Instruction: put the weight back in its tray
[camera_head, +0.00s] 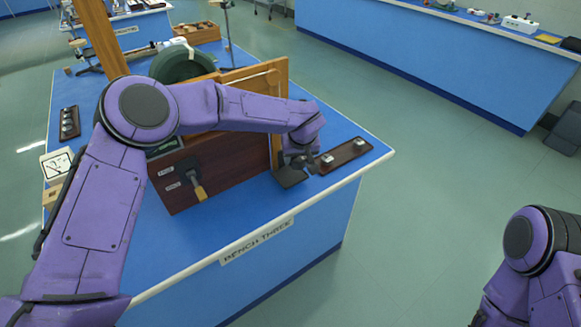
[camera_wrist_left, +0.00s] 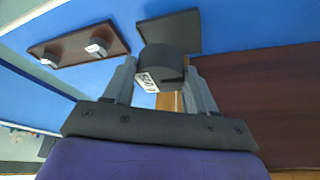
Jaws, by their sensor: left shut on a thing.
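My left gripper (camera_head: 298,165) is shut on a dark, round weight (camera_wrist_left: 160,68) with a white label, seen between the fingers in the wrist view. In the head view I cannot clearly make out the weight at the fingers. The long dark brown tray (camera_head: 343,157) lies on the blue bench top just right of the gripper. The tray (camera_wrist_left: 72,38) also shows at upper left in the wrist view. The held weight is beside the tray, not over it.
A black square plate (camera_head: 290,179) lies below the gripper, beside a dark wooden box (camera_head: 225,165) with a wooden-handled lever. A wooden frame (camera_head: 277,110) stands close behind. A second dark tray (camera_head: 69,123) is at far left. The bench corner (camera_head: 390,153) is near the tray.

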